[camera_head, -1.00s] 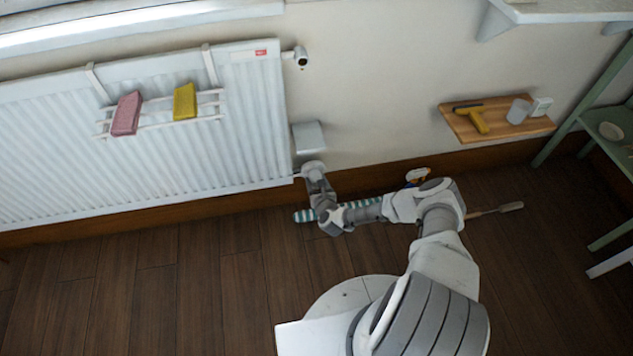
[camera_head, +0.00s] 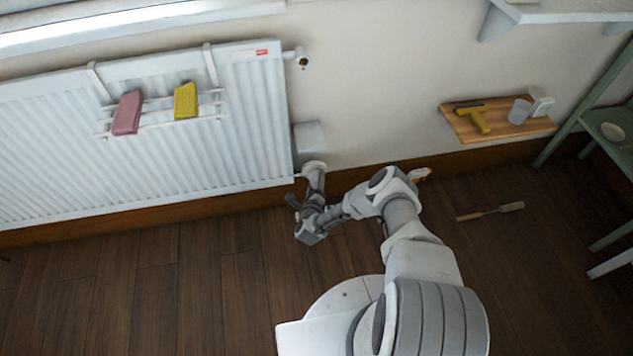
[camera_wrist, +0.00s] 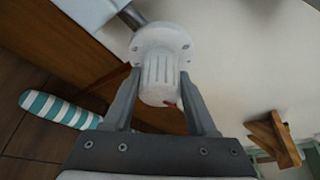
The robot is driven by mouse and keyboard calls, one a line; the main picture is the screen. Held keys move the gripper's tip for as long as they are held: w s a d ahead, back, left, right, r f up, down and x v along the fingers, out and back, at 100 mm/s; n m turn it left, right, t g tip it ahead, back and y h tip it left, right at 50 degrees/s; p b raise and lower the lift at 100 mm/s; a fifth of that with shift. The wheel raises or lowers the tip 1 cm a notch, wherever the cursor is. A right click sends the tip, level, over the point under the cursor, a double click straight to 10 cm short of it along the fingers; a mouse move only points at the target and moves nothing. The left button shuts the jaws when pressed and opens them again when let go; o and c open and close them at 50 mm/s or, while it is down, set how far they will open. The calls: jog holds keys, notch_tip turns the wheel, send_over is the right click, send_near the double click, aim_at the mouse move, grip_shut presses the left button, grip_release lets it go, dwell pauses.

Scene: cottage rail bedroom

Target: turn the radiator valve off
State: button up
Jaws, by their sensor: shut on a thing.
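The radiator valve (camera_wrist: 160,72) is a white ribbed knob with a flange, on a metal pipe, and a small red mark shows near its end. In the head view the valve (camera_head: 313,167) sits at the lower right corner of the white radiator (camera_head: 235,130). My gripper (camera_wrist: 158,92) has one finger on each side of the knob and is shut on it. In the head view my gripper (camera_head: 315,182) reaches up to the valve from below, and my wrist hides part of the area.
A grey box (camera_head: 308,136) is on the wall just above the valve. A teal-and-white striped thing (camera_wrist: 60,109) lies on the floor close by. A wooden wall shelf (camera_head: 497,121) holds several items at right. A brush-like tool (camera_head: 490,212) lies on the floor. Floor at left is clear.

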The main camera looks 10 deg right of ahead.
jog(key=n+t+h, duration=0.1)
jog(key=n, duration=0.2)
jog(key=shift+a, duration=0.2)
jog(key=shift+d+n+t+h, duration=0.1)
jog(key=shift+n+t+h, duration=0.4)
jog(key=shift+n, duration=0.8)
jog(key=shift+d, duration=0.1)
jog(key=shift+f, duration=0.1)
jog(key=o, duration=1.4)
jog(key=shift+c, duration=0.2)
jog(key=r+p, duration=0.2)
jog(key=d+r+p, duration=0.1)
jog(key=r+p, duration=0.1)
jog(key=r, duration=0.1)
jog(key=shift+s+r, duration=0.15)
jog(key=shift+s, duration=0.05)
jog(key=s+d+r+p, duration=0.4)
jog(key=s+d+r, duration=0.1)
jog(key=d, duration=0.4)
jog(key=shift+s+r+p, duration=0.3)
jog(key=shift+r+p, duration=0.05)
jog(key=shift+r, duration=0.05)
